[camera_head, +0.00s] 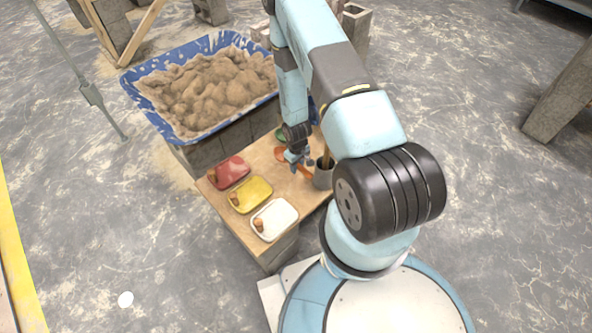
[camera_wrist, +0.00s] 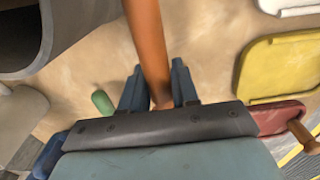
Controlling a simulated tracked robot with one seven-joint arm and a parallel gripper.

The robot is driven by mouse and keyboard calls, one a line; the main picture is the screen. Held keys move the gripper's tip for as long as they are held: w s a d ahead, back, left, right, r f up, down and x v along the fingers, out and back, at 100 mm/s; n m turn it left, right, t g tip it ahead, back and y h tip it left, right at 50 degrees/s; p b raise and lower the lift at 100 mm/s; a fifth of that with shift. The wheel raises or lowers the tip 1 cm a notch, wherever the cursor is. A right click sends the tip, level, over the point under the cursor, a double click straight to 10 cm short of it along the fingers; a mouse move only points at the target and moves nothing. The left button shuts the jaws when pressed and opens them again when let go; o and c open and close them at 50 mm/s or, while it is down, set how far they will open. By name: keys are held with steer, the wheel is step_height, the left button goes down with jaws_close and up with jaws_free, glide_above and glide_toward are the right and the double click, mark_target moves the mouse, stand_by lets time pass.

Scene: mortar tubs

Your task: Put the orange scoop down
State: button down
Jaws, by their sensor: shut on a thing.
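My gripper (camera_head: 297,159) is low over the wooden table, pointing down. In the wrist view its two blue fingers (camera_wrist: 158,92) are shut on the orange scoop (camera_wrist: 150,42), on a long narrow part of it that runs up out of the picture. In the head view, orange parts of the scoop (camera_head: 305,172) show on both sides of the fingers, close to the tabletop. The gripper hides its middle. I cannot tell whether the scoop touches the wood.
A grey pot (camera_head: 323,179) holding a wooden handle stands just right of my gripper. Red (camera_head: 231,172), yellow (camera_head: 251,195) and white (camera_head: 275,219) trays line the table's left side. A blue tub (camera_head: 146,79) of sand stands behind. A green item (camera_wrist: 103,103) lies near my fingers.

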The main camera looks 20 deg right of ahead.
steer(key=shift+w+f, duration=0.3)
steer(key=shift+f, duration=1.6)
steer(key=c, duration=0.8)
jaws_free()
steer(key=shift+c, duration=0.2)
